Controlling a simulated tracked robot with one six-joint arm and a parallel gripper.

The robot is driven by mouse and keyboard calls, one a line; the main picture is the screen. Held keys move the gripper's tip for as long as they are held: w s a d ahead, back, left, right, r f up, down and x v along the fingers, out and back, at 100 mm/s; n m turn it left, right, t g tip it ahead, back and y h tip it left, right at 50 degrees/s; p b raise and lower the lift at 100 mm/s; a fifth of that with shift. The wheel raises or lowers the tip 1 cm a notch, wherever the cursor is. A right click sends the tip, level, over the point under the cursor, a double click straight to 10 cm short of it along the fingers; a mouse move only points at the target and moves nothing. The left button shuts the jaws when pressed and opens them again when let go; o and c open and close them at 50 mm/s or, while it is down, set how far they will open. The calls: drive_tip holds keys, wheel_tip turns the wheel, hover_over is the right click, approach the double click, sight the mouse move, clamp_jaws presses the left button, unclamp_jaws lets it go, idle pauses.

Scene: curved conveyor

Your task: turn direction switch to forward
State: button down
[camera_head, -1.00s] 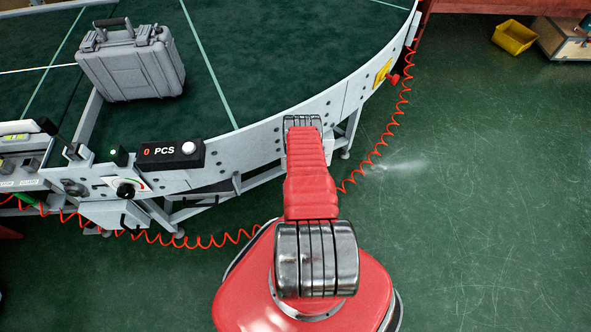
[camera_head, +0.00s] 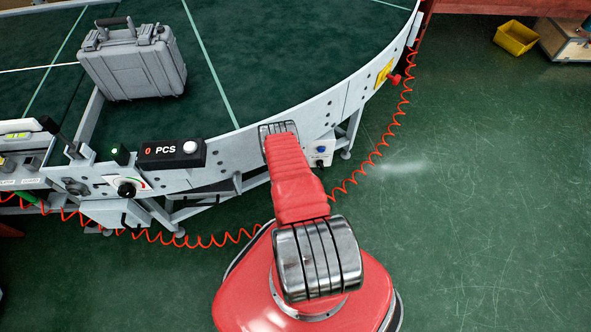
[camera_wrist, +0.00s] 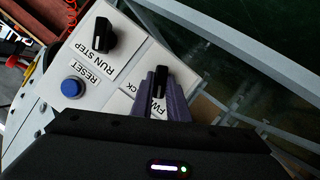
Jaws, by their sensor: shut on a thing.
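The direction switch (camera_wrist: 160,82) is a black knob on a white panel (camera_wrist: 116,76) in the wrist view. Labels beside it read "FWD" and end in "CK", partly covered by a finger. My gripper (camera_wrist: 162,95) has its purple-grey fingers on both sides of the knob and is shut on it. The knob's ridge runs nearly upright in the wrist picture. In the head view my red arm hides the gripper and the switch.
On the same panel are a black run/step knob (camera_wrist: 103,35) and a blue reset button (camera_wrist: 71,88). The curved conveyor (camera_head: 250,70) carries a grey case (camera_head: 133,62). A coiled red cable (camera_head: 377,150) hangs along its edge. Open green floor (camera_head: 470,210) lies to the right.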

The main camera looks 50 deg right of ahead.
drive_tip(key=shift+a+f, duration=0.1)
drive_tip(key=shift+a, duration=0.05)
drive_tip(key=c, duration=1.7)
unclamp_jaws()
drive_tip(key=v, duration=1.3)
drive_tip(key=shift+s+a, duration=0.25)
